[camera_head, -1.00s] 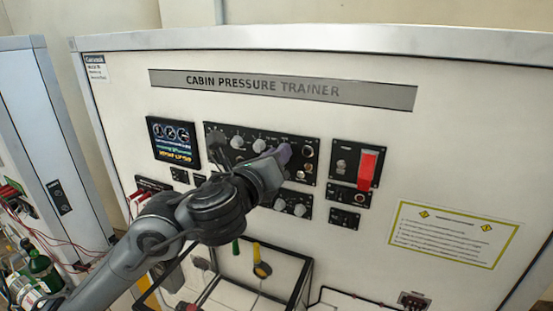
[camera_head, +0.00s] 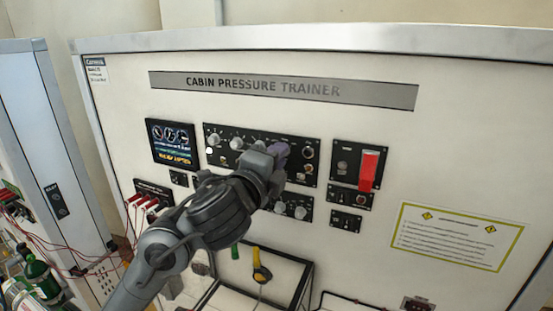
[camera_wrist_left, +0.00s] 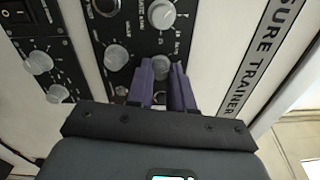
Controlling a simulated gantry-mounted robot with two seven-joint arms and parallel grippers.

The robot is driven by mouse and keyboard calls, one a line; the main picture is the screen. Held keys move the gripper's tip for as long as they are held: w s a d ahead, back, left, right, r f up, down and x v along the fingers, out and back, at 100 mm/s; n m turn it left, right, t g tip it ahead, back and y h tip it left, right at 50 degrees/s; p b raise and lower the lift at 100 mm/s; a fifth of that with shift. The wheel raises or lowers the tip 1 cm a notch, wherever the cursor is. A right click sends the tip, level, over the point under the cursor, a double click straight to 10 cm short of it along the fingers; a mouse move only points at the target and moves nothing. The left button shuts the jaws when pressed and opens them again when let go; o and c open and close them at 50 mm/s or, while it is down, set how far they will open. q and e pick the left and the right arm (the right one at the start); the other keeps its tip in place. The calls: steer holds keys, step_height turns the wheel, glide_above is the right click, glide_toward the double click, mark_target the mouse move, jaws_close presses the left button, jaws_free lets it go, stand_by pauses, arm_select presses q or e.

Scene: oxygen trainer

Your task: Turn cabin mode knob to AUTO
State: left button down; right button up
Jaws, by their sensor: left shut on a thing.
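The black control panel (camera_head: 228,128) on the cabin pressure trainer carries a row of pale knobs. My left gripper (camera_head: 279,151) is at the right part of this panel in the head view. In the left wrist view its purple fingers (camera_wrist_left: 163,82) are shut on a pale round knob (camera_wrist_left: 162,66), one finger on each side. The fingers and the gripper body hide part of this knob and the panel below it. I cannot read which mode the knob points to. My right gripper is in neither view.
Other knobs sit close by, among them a large pale knob (camera_wrist_left: 160,14) and a smaller one (camera_wrist_left: 116,56). A red switch guard (camera_head: 369,168) is to the right of the panel. A screen (camera_head: 172,143) is to the left. A clear box frame stands below.

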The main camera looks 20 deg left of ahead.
arm_select(q)
steer(key=n, duration=0.4)
steer(key=shift+n, duration=0.4)
stand_by(0.4)
steer(key=c, duration=1)
jaws_free()
steer(key=shift+s, duration=0.15)
